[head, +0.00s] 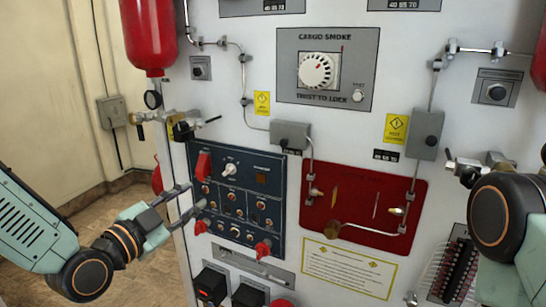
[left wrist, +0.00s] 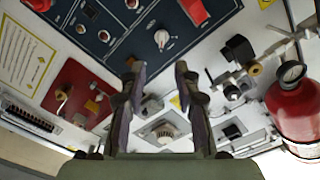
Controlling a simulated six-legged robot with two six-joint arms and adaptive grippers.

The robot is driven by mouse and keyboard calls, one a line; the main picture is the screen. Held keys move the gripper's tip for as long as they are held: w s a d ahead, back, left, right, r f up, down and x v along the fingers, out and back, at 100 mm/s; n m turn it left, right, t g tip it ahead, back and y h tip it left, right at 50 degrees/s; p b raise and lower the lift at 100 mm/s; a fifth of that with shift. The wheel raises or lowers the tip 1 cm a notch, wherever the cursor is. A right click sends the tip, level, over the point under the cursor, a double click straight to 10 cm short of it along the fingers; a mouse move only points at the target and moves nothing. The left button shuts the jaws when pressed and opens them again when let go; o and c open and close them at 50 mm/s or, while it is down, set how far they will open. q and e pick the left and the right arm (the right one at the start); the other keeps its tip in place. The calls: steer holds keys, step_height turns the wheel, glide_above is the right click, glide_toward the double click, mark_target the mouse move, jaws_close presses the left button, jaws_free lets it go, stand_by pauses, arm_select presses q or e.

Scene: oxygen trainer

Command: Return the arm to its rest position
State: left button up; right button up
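My left arm comes in from the left in the head view. Its gripper (head: 188,199) is in front of the left edge of the dark blue switch panel (head: 265,165), near the red toggles there. The two fingers are apart with nothing between them. In the left wrist view the gripper (left wrist: 160,68) is also open and empty, with the blue panel (left wrist: 115,25) beyond the fingertips. The gap to the panel is hard to judge. Part of my right arm shows at the right edge of the head view; its gripper is not visible.
A red recessed panel (head: 350,228) with valves is right of the blue panel. A cargo smoke dial (head: 318,70) is above. A red cylinder (head: 149,35) hangs upper left, with a valve and gauge (head: 152,99) below. Floor (head: 120,205) shows at left.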

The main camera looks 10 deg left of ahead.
arm_select(q)
steer(key=s+f+n+g+y+b, duration=0.2)
steer(key=s+f+n+g, duration=0.3)
steer(key=f, duration=0.8)
steer(key=s+f+n+g+y+b, duration=0.15)
steer(key=s+f+n+g, duration=0.4)
steer(key=f, duration=0.65)
steer(key=s+f+n+g+y+b, duration=0.1)
steer(key=s+f+g+b, duration=0.1)
steer(key=s+f, duration=0.7)
steer(key=s+f+n+g+y+b, duration=0.1)
steer(key=s+f+g+b, duration=0.2)
steer(key=s+f, duration=0.7)
steer(key=s+g, duration=0.1)
steer(key=s, duration=0.5)
steer(key=shift+s+d+f, duration=0.2)
steer(key=shift+s+f, duration=0.05)
steer(key=shift+s, duration=0.05)
steer(key=shift+y, duration=0.25)
steer(key=shift+o, duration=0.6)
steer(key=shift+w, duration=0.1)
